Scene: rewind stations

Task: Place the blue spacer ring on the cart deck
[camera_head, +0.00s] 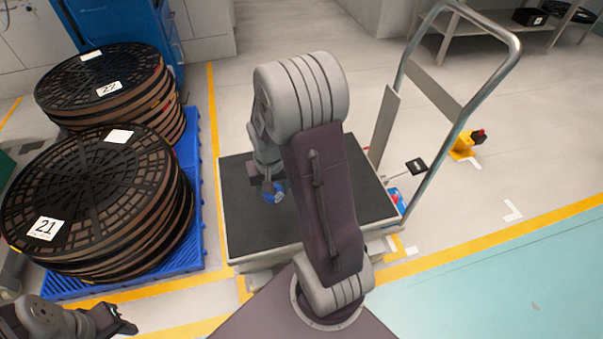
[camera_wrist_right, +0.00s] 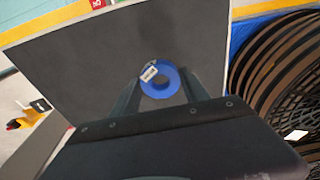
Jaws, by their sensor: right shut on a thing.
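The blue spacer ring (camera_head: 273,197) is over the dark cart deck (camera_head: 240,225), inside the deck's edges. In the right wrist view the ring (camera_wrist_right: 148,90) sits between my two fingertips, with a small white label on it. My right gripper (camera_head: 271,188) is shut on the ring and points down at the deck (camera_wrist_right: 90,65). I cannot tell whether the ring touches the deck. My right arm hides part of the deck's middle and far side. My left gripper (camera_head: 124,321) is at the bottom left, away from the cart; its jaw opening is unclear.
Two stacks of black reels (camera_head: 95,200) stand on a blue pallet (camera_head: 190,262) left of the cart. The cart's metal handle (camera_head: 478,110) rises on the right. A yellow thing (camera_head: 463,146) is on the floor beyond it. The deck around the ring looks clear.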

